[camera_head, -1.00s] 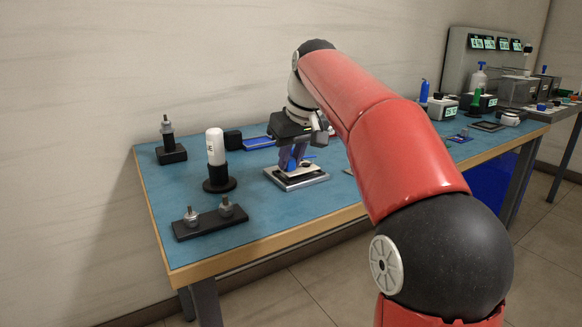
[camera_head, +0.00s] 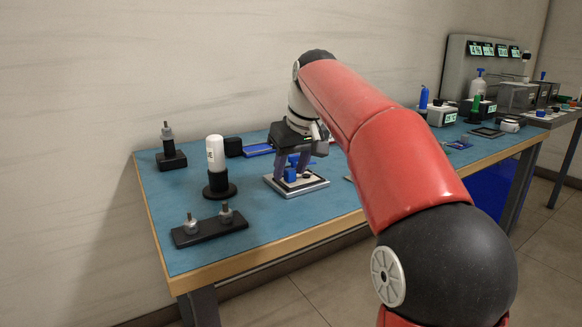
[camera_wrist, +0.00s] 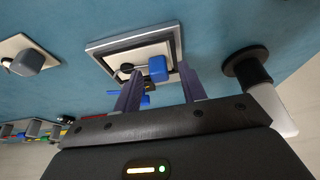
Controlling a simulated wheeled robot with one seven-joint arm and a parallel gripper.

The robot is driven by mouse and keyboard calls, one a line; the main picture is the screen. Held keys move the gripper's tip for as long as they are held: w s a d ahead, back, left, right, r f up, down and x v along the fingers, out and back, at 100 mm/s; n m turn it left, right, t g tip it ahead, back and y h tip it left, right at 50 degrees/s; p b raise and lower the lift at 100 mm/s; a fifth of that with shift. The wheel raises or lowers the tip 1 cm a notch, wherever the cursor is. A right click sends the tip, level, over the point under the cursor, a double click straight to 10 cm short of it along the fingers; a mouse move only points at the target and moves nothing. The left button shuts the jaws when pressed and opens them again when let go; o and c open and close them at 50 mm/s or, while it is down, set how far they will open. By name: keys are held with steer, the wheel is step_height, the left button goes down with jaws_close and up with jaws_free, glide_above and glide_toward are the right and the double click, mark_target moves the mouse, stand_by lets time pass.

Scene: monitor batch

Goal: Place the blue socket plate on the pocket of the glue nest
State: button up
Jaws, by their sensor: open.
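The glue nest (camera_head: 316,184) is a pale rectangular base with a dark-framed white pocket, on the blue bench top; it also shows in the wrist view (camera_wrist: 97,47). A blue block (camera_head: 290,175), apparently the socket plate, is at the white pocket. In the wrist view the blue block (camera_wrist: 158,68) lies between my fingertips with clear gaps on both sides. I cannot tell how flat it sits. My gripper (camera_wrist: 161,70) is open and points down over the nest. A dark round knob (camera_wrist: 126,68) is beside the block. A blue bar (camera_wrist: 113,92) shows near the left finger.
A white-capped bottle on a black stand (camera_head: 216,160) is left of the nest. A black bar with two metal posts (camera_head: 209,227) is at the front left, and a black post block (camera_head: 170,150) behind. A blue tray (camera_head: 258,150) lies behind the nest. Instruments (camera_head: 441,114) stand at the right.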

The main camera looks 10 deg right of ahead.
steer(key=p+v, duration=0.3)
steer(key=v, duration=0.8)
steer(key=shift+s+r, duration=0.2)
steer(key=shift+r, duration=0.1)
steer(key=shift+m+t+h, duration=0.3)
steer(key=shift+m+h, duration=0.2)
steer(key=shift+m, duration=0.3)
steer(key=s+f, duration=0.2)
steer(key=s, duration=0.1)
steer(key=s+a+f, duration=0.1)
steer(key=s+f, duration=0.1)
steer(key=s, duration=0.1)
steer(key=s+a+f, duration=0.1)
steer(key=s+f, duration=0.2)
steer(key=shift+s+a, duration=0.1)
steer(key=shift+s, duration=0.1)
steer(key=s+f+m+p, duration=0.1)
steer(key=s+f+m, duration=0.1)
steer(key=s+f, duration=1.3)
steer(key=shift+d+f+t, duration=0.4)
steer(key=shift+d+f, duration=0.05)
steer(key=shift+f, duration=1)
